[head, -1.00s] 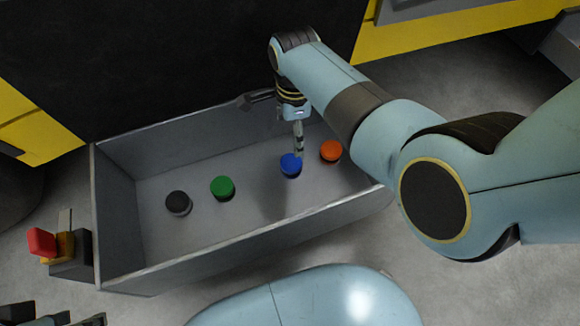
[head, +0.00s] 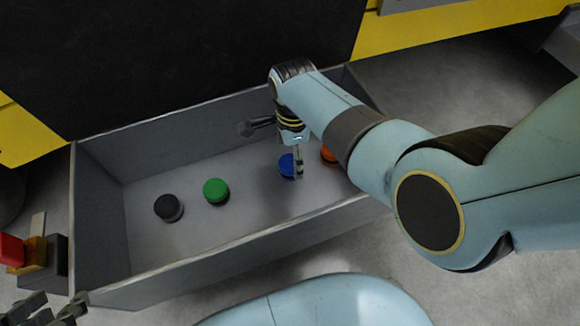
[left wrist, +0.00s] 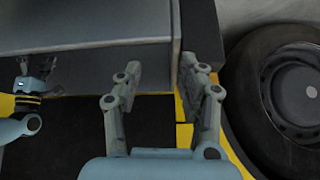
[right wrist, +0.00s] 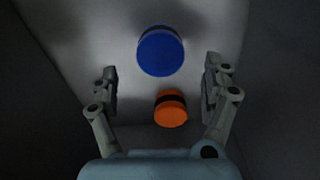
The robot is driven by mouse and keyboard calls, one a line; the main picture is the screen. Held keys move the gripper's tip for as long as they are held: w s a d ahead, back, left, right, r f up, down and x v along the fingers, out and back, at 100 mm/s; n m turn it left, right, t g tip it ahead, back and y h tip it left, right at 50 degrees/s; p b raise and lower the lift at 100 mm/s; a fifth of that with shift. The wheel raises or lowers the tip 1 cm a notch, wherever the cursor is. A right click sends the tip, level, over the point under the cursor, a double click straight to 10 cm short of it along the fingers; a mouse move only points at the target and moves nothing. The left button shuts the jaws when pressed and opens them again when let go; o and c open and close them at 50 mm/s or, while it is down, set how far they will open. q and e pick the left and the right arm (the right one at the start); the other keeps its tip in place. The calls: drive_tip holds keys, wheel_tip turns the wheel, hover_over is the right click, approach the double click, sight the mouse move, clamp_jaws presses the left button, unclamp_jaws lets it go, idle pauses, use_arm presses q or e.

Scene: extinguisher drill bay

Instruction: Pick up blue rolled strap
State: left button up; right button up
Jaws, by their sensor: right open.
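The blue rolled strap (head: 287,167) is a round roll lying in the grey open-topped bin (head: 230,244). My right gripper (head: 298,172) is open and reaches down into the bin, one finger partly in front of the blue strap. In the right wrist view the blue strap (right wrist: 160,52) lies just beyond the open fingertips (right wrist: 160,80), not gripped. An orange roll with a dark band (right wrist: 171,108) shows lower, between the fingers. My left gripper (left wrist: 166,88) is open and empty near the bin's outer corner; its fingers also show at the lower left in the head view (head: 45,312).
A green roll (head: 215,191) and a black roll (head: 168,207) lie left of the blue strap. The orange roll (head: 328,154) is partly hidden by my right arm. Bin walls surround them. A red, orange and dark object (head: 35,255) stands outside, left. A wheel (left wrist: 290,90) shows in the left wrist view.

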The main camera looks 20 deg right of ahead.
sight(290, 163)
drive_tip(key=shift+s+a+f+b, duration=0.1)
drive_tip(key=shift+a+f+b, duration=0.1)
drive_tip(key=shift+f+b, duration=0.75)
drive_tip(key=shift+a+f+b, duration=0.1)
drive_tip(key=shift+f+b, duration=0.3)
drive_tip(key=shift+f, duration=0.3)
drive_tip(key=shift+f+b, duration=0.45)
drive_tip(key=shift+f, duration=0.45)
use_arm(q)
drive_tip(key=t, duration=0.2)
drive_tip(key=f+t, duration=0.1)
drive_tip(key=t, duration=0.2)
drive_tip(key=shift+s+d+f+t, duration=0.15)
drive_tip(key=shift+d+f+t, duration=0.15)
drive_tip(key=shift+d+f, duration=0.1)
use_arm(e)
drive_tip(key=c, duration=1.4)
drive_tip(key=shift+r, duration=0.15)
